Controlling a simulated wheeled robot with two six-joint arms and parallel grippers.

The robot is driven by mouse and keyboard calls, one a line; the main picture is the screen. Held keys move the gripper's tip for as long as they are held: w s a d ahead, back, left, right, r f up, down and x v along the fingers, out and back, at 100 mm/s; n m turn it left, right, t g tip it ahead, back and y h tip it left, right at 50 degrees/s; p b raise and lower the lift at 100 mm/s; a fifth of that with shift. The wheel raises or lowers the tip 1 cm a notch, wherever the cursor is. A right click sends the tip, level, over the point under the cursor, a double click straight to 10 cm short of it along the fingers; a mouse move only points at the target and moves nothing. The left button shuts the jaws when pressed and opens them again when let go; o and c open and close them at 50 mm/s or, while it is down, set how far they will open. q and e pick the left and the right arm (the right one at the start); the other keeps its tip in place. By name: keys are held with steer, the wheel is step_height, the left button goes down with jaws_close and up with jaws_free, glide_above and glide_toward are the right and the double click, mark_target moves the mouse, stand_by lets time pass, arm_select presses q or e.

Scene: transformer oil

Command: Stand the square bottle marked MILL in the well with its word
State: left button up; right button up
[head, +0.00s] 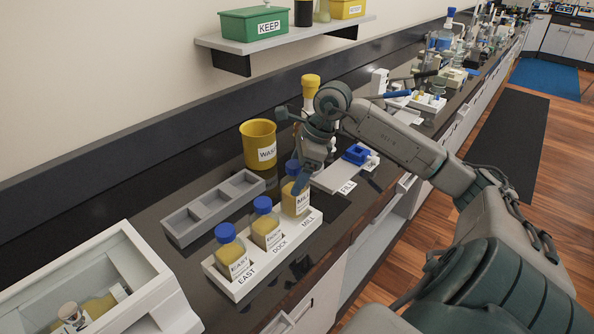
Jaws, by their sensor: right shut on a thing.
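The square bottle marked MILL (296,202) has a blue cap and yellow oil. It is upright at the MILL end of the white rack (241,290); I cannot tell whether its base rests on the well floor. My right gripper (301,180) is shut on this bottle near its cap, and partly hides it. Two like bottles, EAST (232,254) and a middle one (267,228), stand in the wells by the words EAST and DOCK. My left gripper is not in view.
An empty grey tray (196,231) with compartments lies behind the rack. A yellow WASTE tub (259,144) stands beyond it. A white bin (103,273) holding a bottle is at the front left. A shelf with a green KEEP box (254,23) is above.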

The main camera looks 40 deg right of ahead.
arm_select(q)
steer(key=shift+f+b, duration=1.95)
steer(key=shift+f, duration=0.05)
arm_select(e)
steer(key=shift+f, duration=2)
steer(key=o, duration=1.2)
steer(key=shift+s+d+r, duration=0.15)
steer(key=shift+d+r, duration=0.15)
steer(key=shift+r, duration=0.25)
arm_select(q)
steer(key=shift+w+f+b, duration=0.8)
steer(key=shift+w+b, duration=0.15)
steer(key=shift+b, duration=0.2)
arm_select(e)
steer(key=v, duration=0.9)
steer(key=shift+r, duration=0.35)
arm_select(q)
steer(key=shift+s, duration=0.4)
arm_select(e)
steer(key=shift+s, duration=0.15)
